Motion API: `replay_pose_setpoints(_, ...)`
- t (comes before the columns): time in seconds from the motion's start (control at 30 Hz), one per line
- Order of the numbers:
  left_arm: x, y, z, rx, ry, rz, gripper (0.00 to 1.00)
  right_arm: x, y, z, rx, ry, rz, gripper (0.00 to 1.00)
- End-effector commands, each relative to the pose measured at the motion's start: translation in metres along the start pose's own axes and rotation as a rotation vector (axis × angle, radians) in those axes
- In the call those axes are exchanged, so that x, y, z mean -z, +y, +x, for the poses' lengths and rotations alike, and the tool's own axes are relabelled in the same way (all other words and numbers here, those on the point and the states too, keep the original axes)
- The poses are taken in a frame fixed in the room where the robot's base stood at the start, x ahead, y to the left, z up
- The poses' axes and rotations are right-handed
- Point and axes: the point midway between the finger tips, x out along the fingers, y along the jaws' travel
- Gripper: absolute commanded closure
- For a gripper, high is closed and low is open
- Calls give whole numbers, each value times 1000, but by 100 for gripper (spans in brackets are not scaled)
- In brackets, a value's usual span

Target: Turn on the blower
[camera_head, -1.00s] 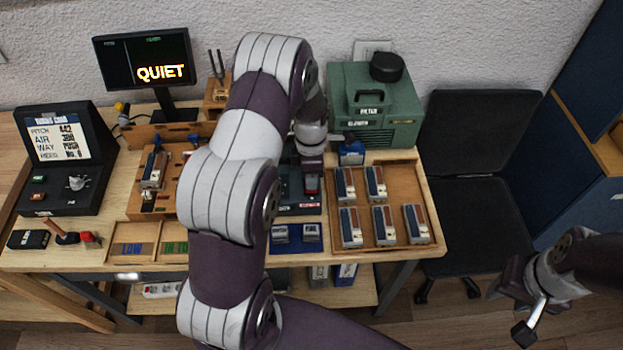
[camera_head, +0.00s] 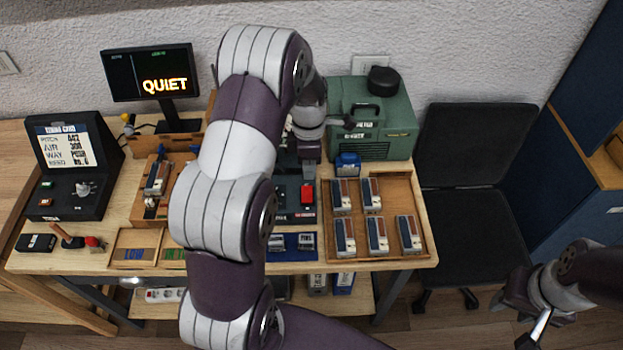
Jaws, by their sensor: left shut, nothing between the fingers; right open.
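A green machine (camera_head: 385,130) with a dark round cap stands at the back right of the bench, its label too small to read surely; I take it for the blower. In front of it, a dark box (camera_head: 293,212) carries a bright red rocker or button (camera_head: 307,194). My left gripper (camera_head: 308,176) is shut and empty, pointing down just behind and above the red part; I cannot tell whether it touches. My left arm hides the left side of the dark box. My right gripper (camera_head: 518,308) is open and empty at lower right, away from the bench.
A wooden tray (camera_head: 390,190) with several small blocks lies right of the dark box. A monitor (camera_head: 150,75) reads QUIET. A black console (camera_head: 70,170) stands at the left. A blue holder (camera_head: 347,164) sits before the green machine. A black chair (camera_head: 470,170) stands right.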

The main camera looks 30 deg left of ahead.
Motion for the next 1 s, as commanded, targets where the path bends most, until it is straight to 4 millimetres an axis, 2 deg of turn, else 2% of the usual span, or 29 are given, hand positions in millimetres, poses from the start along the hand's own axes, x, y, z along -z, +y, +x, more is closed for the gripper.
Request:
replay_pose_setpoints(0.03, 0, -1, -7, -5, -1, 0, 100, 0, 0, 6, 0, 1, 0, 57)
replay_pose_setpoints(0.2, 0, -8, -36, -3, 0, -1, 100, -1, 0, 10, 0, 2, 0, 57)
replay_pose_setpoints(0.33, 0, -12, -47, -1, 0, -1, 100, -1, 0, 12, 0, 2, 0, 57)
replay_pose_setpoints(0.9, 0, -13, -50, 0, 0, 3, 100, -1, 0, 11, 0, 2, 0, 57)
replay_pose_setpoints(1.0, -1, -10, -50, -13, -2, 115, 100, -1, 0, 11, 0, 2, 0, 57)
